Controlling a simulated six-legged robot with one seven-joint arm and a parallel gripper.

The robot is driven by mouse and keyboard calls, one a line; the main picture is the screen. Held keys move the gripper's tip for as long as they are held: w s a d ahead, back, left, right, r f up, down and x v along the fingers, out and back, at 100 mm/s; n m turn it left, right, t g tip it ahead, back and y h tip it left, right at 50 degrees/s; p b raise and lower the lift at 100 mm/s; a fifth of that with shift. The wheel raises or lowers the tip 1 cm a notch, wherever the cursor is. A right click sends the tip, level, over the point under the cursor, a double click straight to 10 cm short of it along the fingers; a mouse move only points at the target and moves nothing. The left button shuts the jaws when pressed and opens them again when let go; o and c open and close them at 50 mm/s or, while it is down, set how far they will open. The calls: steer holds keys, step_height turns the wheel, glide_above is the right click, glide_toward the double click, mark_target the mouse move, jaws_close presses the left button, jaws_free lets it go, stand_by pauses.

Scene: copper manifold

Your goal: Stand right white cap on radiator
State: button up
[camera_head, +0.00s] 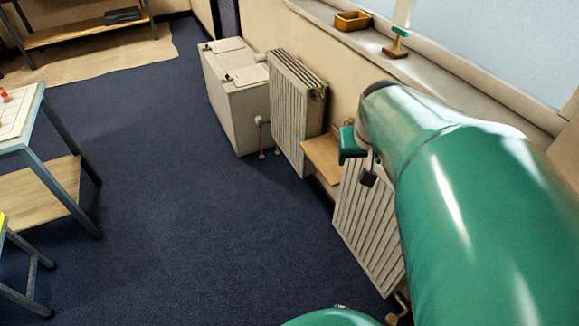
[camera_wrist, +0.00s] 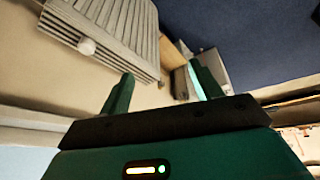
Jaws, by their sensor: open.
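A ribbed cream radiator (camera_head: 365,215) stands low by the wall, partly hidden behind my green arm. A second ribbed radiator (camera_head: 297,110) stands farther along the wall. In the wrist view a ribbed radiator (camera_wrist: 105,22) fills the upper left, with a round white cap (camera_wrist: 87,46) at its edge. I cannot tell whether this is the right white cap. My gripper (camera_wrist: 160,85) is open, with its two green fingers apart and nothing clearly held between them. The cap lies to the left of the fingers. In the head view my arm hides most of the gripper.
A wooden shelf (camera_head: 324,157) sits between the radiators. A pale cabinet (camera_head: 236,98) stands beyond them. The windowsill (camera_head: 425,72) holds a yellow-brown box (camera_head: 352,20) and a small green-topped stand (camera_head: 397,44). A table (camera_head: 20,125) stands left. The blue carpet (camera_head: 190,210) between is clear.

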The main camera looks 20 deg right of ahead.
steer(key=s+a+r+n, duration=0.1)
steer(key=s+a, duration=0.1)
steer(key=a, duration=0.3)
steer(key=s+a+r+n+y, duration=0.1)
steer(key=s+a, duration=0.2)
steer(key=a, duration=0.3)
steer(key=s+a+r+n+t+y, duration=0.1)
steer(key=s+a, duration=0.1)
steer(key=a, duration=0.3)
steer(key=shift+s+a+n, duration=0.4)
steer(key=shift+r, duration=0.1)
steer(key=c, duration=0.6)
steer(key=shift+s+d, duration=0.15)
